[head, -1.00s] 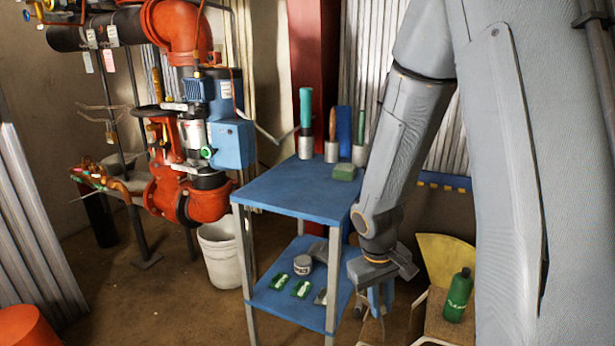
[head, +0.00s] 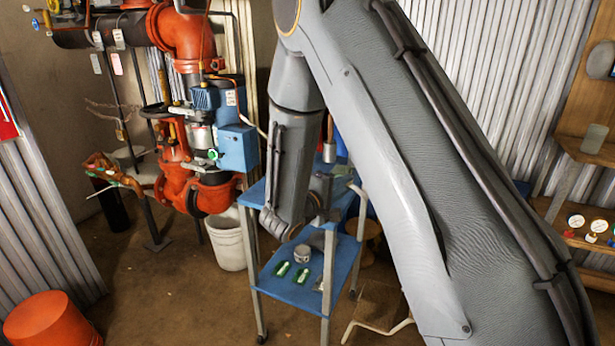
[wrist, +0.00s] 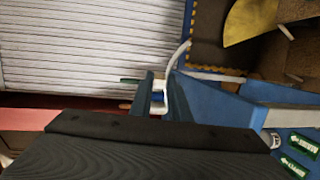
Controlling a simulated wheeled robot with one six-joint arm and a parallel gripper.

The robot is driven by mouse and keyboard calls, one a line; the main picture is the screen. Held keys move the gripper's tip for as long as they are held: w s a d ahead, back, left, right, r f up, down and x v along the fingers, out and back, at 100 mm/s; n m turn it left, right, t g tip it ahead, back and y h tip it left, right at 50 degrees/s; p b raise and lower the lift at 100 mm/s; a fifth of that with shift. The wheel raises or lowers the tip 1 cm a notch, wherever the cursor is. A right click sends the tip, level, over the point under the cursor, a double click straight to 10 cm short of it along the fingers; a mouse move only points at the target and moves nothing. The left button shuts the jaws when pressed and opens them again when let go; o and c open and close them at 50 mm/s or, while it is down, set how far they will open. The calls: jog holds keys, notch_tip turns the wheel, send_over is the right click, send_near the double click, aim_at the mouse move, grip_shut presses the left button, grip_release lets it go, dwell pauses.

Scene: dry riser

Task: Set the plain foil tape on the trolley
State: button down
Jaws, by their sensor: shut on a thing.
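The trolley (head: 290,292) is a blue two-shelf stand on grey legs with castors, in the middle of the head view. My forearm covers most of its top shelf. I cannot tell whether this pale thing is the foil tape. A pale curved tube (wrist: 186,58) passes right by the fingertips.
A grey round tin or roll (head: 302,254) and green packets (head: 282,268) lie on the lower shelf. A white bucket (head: 226,243) and red pipework (head: 205,195) stand left of the trolley. An orange bucket (head: 50,320) is at the front left. Floor between them is clear.

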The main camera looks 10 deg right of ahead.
jog(key=w+a+r+n+t+y+p, duration=0.2)
jog(key=w+a+r+n+t, duration=0.15)
jog(key=a, duration=0.35)
jog(key=shift+m, duration=0.45)
notch_tip(320, 180, down, 9)
jog(key=shift+f+p, duration=0.1)
jog(key=shift+p, duration=0.3)
jog(key=shift+f, duration=0.2)
jog(key=c, duration=1.9)
grip_release()
jog(key=shift+c, duration=0.2)
jog(key=shift+r, duration=0.15)
